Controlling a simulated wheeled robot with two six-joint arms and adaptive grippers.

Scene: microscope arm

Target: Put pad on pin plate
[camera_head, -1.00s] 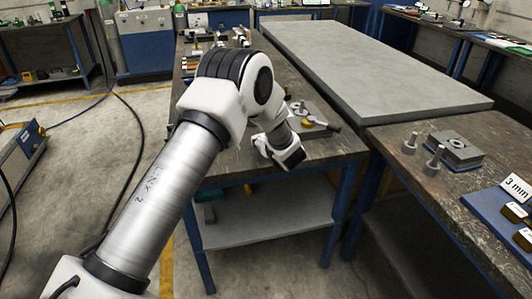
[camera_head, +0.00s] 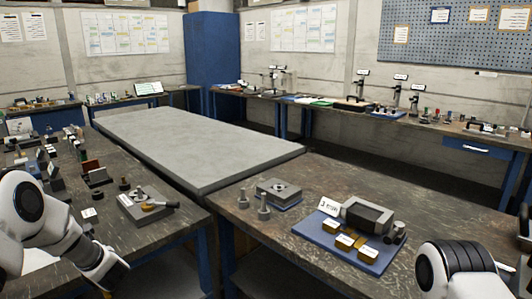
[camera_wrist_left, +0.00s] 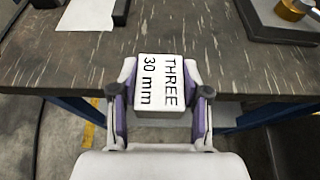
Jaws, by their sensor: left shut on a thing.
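My left gripper (camera_wrist_left: 160,105) is shut on a pale block marked "THREE 30 mm" (camera_wrist_left: 164,82), which may be the pad. In the head view my left gripper (camera_head: 105,276) is at the lower left, by the front edge of the left table; the block is hard to make out there. A grey plate with a round hole (camera_head: 279,188) lies on the right table, with two upright grey pins (camera_head: 264,207) beside it. I cannot tell whether this is the pin plate. My right arm enters at the lower right, but its gripper is out of view.
A blue tray (camera_head: 328,243) on the right table holds a dark open box (camera_head: 367,217) and brass-topped blocks. A grey fixture with a brass knob (camera_head: 148,205) stands on the left table. The large grey slab (camera_head: 190,145) behind is bare.

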